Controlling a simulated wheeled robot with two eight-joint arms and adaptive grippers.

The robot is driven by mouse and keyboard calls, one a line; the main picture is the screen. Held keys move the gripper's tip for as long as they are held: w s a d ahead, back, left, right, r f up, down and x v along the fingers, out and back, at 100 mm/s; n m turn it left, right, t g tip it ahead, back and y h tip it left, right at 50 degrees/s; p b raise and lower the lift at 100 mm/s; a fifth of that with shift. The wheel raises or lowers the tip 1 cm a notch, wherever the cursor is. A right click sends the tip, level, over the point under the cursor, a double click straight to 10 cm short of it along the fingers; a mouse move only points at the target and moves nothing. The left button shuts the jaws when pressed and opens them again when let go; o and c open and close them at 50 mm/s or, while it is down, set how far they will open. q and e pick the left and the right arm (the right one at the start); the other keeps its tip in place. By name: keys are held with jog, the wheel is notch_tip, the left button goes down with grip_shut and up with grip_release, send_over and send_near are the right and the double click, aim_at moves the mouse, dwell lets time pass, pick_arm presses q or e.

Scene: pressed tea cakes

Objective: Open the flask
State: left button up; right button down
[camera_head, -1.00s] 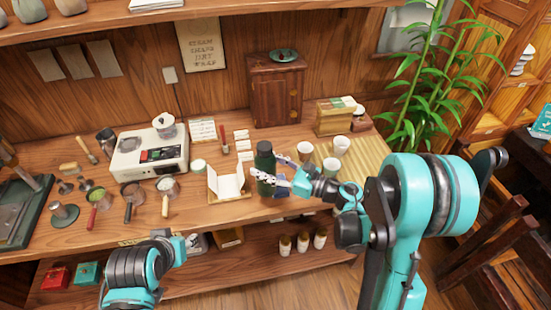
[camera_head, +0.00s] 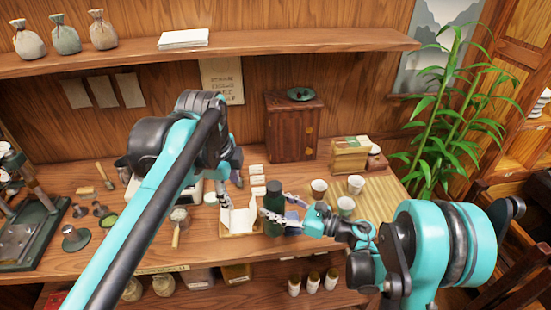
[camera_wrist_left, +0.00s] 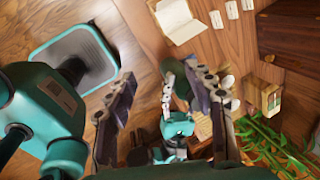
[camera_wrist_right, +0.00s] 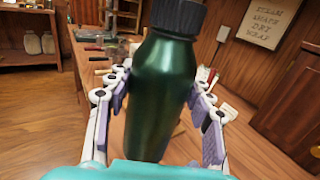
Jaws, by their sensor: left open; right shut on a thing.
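The flask (camera_head: 274,212) is dark green with a black cap, near the table's front edge; I cannot tell whether it touches the table. In the right wrist view the flask (camera_wrist_right: 160,95) fills the middle, cap still on, leaning slightly in the picture. My right gripper (camera_head: 284,219) is shut around its body, a finger on each side. My left gripper (camera_head: 231,187) is open and empty, pointing down left of the flask and higher than it. In the left wrist view its spread fingers (camera_wrist_left: 163,105) frame my right gripper, and the flask is mostly hidden.
An open white wrapper (camera_head: 238,221) lies on a small board just left of the flask. Cups (camera_head: 319,188) stand on a slatted mat to the right. A wooden cabinet (camera_head: 292,128) stands behind. A shelf (camera_head: 300,47) runs above the table.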

pick_arm(q)
jog(key=w+d+r+m+g, duration=0.1)
jog(key=w+d+r+m, duration=0.1)
jog(key=w+d+m, duration=0.3)
jog(key=r+m+g, duration=0.2)
jog(key=m, duration=0.6)
send_over(276, 184)
jog(key=shift+s+a+f+y, duration=0.1)
jog(key=shift+a+f+y, duration=0.15)
jog(key=shift+a+y, duration=0.15)
jog(key=shift+d+m, duration=0.25)
jog(key=shift+m, duration=0.35)
jog(key=shift+d+f, duration=0.1)
jog(key=shift+f+m, duration=0.3)
jog(key=shift+f, duration=0.1)
notch_tip(276, 184, down, 7)
